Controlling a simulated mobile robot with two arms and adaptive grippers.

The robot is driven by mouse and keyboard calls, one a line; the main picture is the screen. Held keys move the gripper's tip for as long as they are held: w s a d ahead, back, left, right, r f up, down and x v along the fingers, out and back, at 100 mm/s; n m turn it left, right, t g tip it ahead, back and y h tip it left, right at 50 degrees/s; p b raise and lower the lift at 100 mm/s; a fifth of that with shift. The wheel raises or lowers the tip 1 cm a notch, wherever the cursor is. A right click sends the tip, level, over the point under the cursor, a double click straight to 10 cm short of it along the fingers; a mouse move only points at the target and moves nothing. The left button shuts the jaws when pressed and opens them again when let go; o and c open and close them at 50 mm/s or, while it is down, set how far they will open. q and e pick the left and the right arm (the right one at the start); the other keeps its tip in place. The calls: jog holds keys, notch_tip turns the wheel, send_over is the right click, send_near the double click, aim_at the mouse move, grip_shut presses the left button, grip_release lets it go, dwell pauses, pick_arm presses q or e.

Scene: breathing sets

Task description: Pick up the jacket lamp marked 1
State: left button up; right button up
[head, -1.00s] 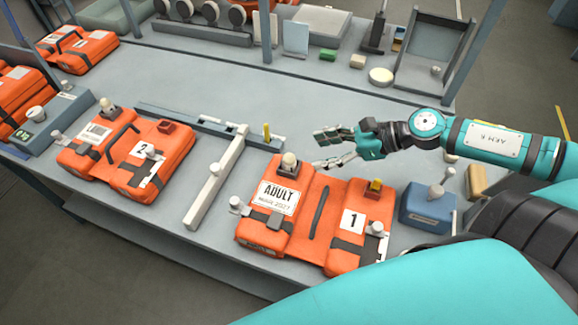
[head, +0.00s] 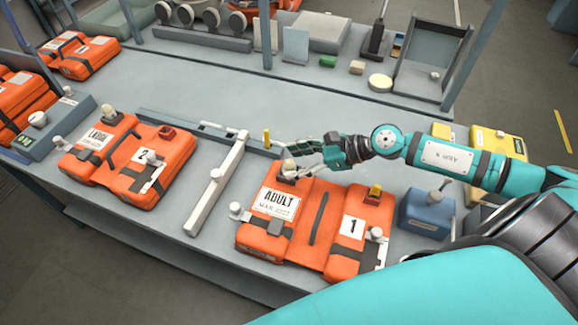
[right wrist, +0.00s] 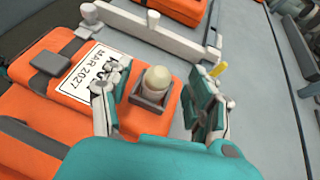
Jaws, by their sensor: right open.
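The orange jacket marked 1 (head: 318,232) lies on the grey table, with a white ADULT label on its left half. Its lamp (head: 289,167) is a small pale dome in a dark square holder at the jacket's upper left corner. In the right wrist view the lamp (right wrist: 157,83) sits upright in its holder (right wrist: 152,97). My right gripper (head: 290,158) is open at the lamp. In the right wrist view its fingers (right wrist: 160,100) stand on either side of the lamp, with gaps on both sides. My left gripper is not in view.
A second orange jacket marked 2 (head: 128,160) lies to the left. A pale bar (head: 217,185) stands between the jackets, with a yellow peg (head: 266,139) near its far end. A blue box (head: 426,212) stands right of jacket 1. The table's back middle is clear.

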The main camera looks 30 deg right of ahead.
jog(key=shift+a+f, duration=0.1)
grip_shut()
dwell(0.4)
